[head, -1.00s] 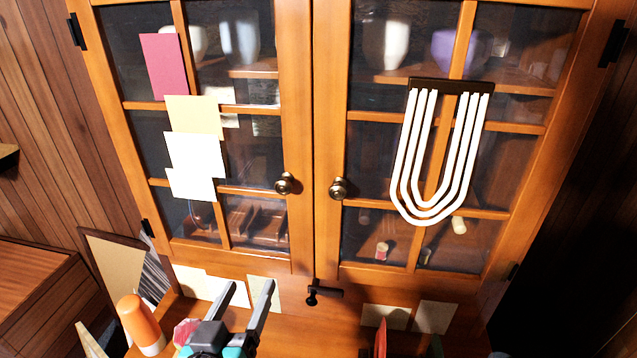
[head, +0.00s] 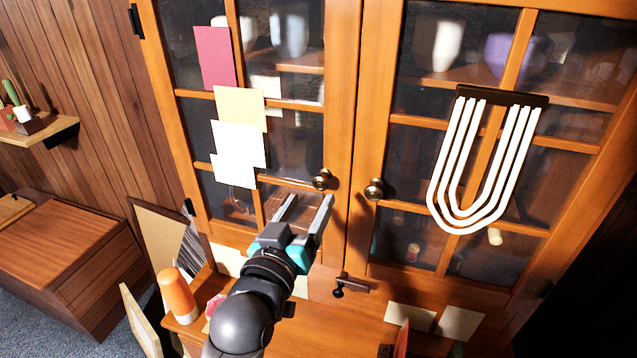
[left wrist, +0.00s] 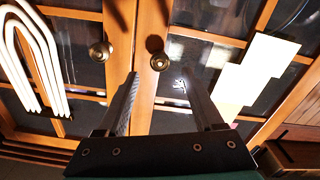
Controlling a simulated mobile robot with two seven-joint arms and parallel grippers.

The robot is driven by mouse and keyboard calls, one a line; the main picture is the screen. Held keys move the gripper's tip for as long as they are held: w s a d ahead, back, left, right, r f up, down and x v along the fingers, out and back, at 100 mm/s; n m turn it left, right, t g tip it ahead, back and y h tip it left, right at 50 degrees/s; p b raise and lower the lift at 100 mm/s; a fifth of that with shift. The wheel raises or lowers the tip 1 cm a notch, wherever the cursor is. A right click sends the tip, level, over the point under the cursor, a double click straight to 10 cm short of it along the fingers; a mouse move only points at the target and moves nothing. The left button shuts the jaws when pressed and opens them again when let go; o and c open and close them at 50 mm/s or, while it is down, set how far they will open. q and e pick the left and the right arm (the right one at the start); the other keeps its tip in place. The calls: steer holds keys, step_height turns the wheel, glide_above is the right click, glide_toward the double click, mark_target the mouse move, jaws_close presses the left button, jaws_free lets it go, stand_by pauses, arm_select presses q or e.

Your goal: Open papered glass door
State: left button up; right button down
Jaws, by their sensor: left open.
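The papered glass door (head: 340,110) is the left cabinet door in the head view, with a red, a yellow and white papers (head: 238,145) on its panes. It is shut. Its round brass knob (head: 321,179) is near its right edge. In the left wrist view, which is turned over, the papered door's knob (left wrist: 160,61) shows just beyond the fingertips. My left gripper (head: 310,202) is open and empty, just below and in front of that knob, with its fingers pointing up toward it. I cannot tell if it touches the door. My right gripper is not in view.
The other glass door (head: 372,130), with a white striped U-shaped hanging (head: 487,165), is shut and has its own knob (head: 373,190). Below are a dark handle (head: 350,286) and an orange-and-white bottle (head: 177,294). A wooden chest (head: 75,245) stands left.

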mark_target(319, 186)
arm_select(q)
steer(key=shift+x, duration=3)
jaws_close()
